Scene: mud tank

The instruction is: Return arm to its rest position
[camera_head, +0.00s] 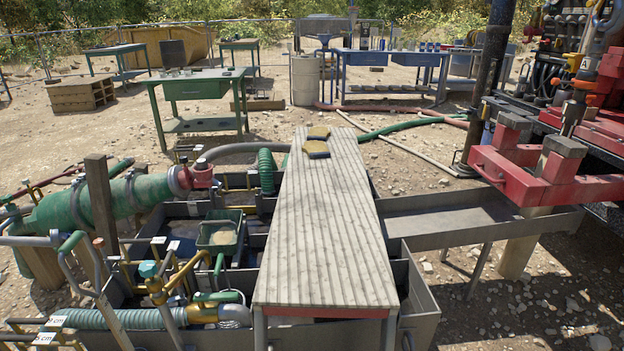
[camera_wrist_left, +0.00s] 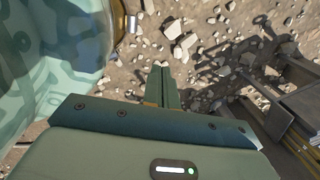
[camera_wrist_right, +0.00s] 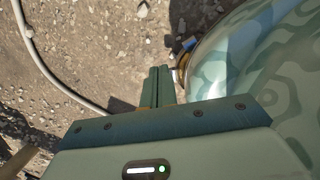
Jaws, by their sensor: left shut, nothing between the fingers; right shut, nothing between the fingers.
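My left gripper (camera_wrist_left: 161,86) shows in the left wrist view, its two green fingers together with nothing between them. It points down over stony ground (camera_wrist_left: 215,60). My right gripper (camera_wrist_right: 157,86) shows in the right wrist view, also with its fingers together and empty, over bare ground (camera_wrist_right: 100,60). Patterned pale green parts of my own body stand close beside each gripper. Neither arm nor gripper appears in the head view.
In the head view a plank walkway (camera_head: 325,230) spans the steel mud tank (camera_head: 420,295), with two pads (camera_head: 316,149) on it. Pipes and valves (camera_head: 165,285) crowd the left; red rig steelwork (camera_head: 540,180) stands right. A pale hose (camera_wrist_right: 50,75) crosses the ground in the right wrist view.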

